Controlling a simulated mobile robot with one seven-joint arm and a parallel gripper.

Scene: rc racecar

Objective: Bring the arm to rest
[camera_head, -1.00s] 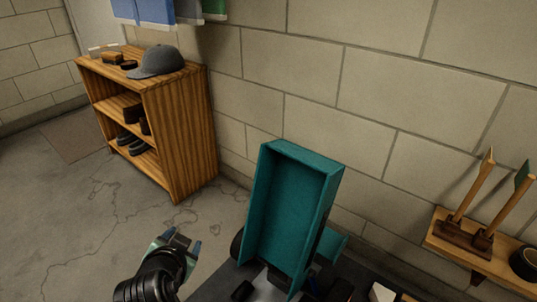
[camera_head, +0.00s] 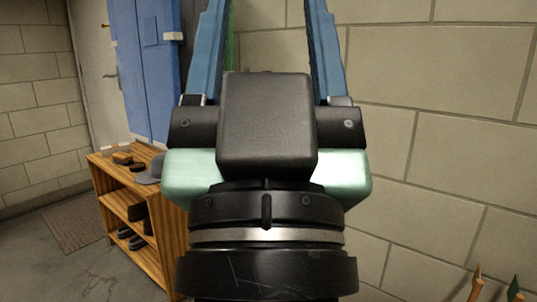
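My gripper (camera_head: 268,30) fills the middle of the head view, close to the camera and pointing up. Its two blue fingers stand wide apart with only wall showing between them, so it is open and empty. The fingertips run to the top edge of the picture or past it. The black and pale green gripper body (camera_head: 267,130) hides much of the wall and part of the shelf behind it.
A wooden shelf (camera_head: 165,240) with a grey cap (camera_head: 150,171) and small items stands at the left. Blue cloths (camera_head: 150,70) hang above it beside a door (camera_head: 95,50). A block wall (camera_head: 440,150) fills the right. Wooden handle tips (camera_head: 475,288) show at lower right.

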